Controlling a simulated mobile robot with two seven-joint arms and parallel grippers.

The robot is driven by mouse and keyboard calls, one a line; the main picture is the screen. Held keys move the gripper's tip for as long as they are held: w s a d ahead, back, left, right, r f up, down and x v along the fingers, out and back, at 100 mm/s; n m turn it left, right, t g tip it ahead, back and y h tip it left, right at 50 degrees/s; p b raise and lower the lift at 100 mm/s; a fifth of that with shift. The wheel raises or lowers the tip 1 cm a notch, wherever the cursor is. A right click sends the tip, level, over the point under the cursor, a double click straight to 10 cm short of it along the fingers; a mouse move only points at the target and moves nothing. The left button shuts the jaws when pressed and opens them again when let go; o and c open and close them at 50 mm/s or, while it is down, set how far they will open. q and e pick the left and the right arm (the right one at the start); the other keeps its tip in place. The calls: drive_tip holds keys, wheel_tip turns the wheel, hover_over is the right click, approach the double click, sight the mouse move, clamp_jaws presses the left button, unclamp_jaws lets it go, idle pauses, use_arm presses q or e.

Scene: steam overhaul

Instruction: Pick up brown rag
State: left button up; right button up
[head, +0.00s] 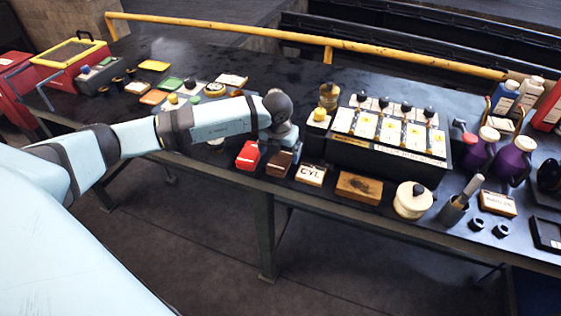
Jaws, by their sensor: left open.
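A small dark brown folded piece that looks like the brown rag (279,164) lies near the front edge of the black table, between a red piece and a card marked CYL. My left gripper (282,149) reaches in from the left and points down just above and behind the brown rag. It is open, and its wrist hides part of the space behind the rag. I cannot tell whether the fingers touch the rag. My right gripper is not in view.
A red folded piece (248,155) lies close on the left, the CYL card (310,175) on the right. Farther right are a brown block (359,187), a cream round pot (412,200) and a black rack with white panels (390,130). A yellow rail (330,45) runs behind.

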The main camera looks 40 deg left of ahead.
sight(281, 159)
use_arm(q)
drive_tip(key=shift+w+a+f, duration=0.1)
drive_tip(key=shift+w+f, duration=0.05)
drive_tip(key=shift+f, duration=0.8)
drive_tip(key=shift+w+f, duration=0.15)
drive_tip(key=shift+f, duration=0.8)
drive_tip(key=c, duration=1.1)
drive_tip(key=shift+r, duration=0.15)
wheel_tip(281, 159, up, 20)
drive_tip(key=shift+f+b, duration=0.1)
drive_tip(key=shift+b, duration=0.2)
